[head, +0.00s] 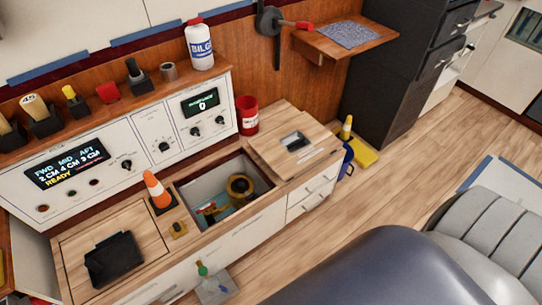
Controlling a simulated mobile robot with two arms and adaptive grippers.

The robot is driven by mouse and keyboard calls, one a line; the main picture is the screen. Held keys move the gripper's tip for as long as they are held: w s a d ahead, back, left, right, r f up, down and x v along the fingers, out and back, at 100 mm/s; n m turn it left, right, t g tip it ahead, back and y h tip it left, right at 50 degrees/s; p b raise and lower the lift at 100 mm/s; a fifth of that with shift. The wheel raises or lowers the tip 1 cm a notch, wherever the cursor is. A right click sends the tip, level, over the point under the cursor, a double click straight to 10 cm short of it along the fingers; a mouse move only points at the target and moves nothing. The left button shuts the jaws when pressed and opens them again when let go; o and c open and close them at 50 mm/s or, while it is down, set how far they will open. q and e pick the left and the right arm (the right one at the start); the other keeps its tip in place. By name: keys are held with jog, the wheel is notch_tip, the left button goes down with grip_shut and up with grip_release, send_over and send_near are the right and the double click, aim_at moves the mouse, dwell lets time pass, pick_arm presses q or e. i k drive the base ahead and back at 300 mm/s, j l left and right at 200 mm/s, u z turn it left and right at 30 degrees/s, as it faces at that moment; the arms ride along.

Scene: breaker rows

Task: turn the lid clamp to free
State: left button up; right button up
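Neither of my grippers shows in the head view. A small yellow fitting (178,230) sits on the wooden strip between a closed wooden lid (75,238) and an open hatch (222,167). It may be the lid clamp, but it is too small to tell its setting. A black flat piece (112,259) lies on the closed lid. A second wooden lid (318,138) with a dark recessed grip lies on the counter right of the hatch. Inside the hatch is a round yellow-brown part (240,186), with a red-handled brass fitting (211,209) beside it.
An orange cone (157,190) stands beside the hatch. A panel (65,172) with a lit display is behind. A red can (247,116) and a white bottle (200,48) stand farther back. A grey seat (500,235) is at right. The wooden floor (340,205) between is clear.

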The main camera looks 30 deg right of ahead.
aim_at(249, 196)
jog(key=z, duration=0.65)
jog(key=j+z, duration=0.2)
jog(key=j, duration=0.25)
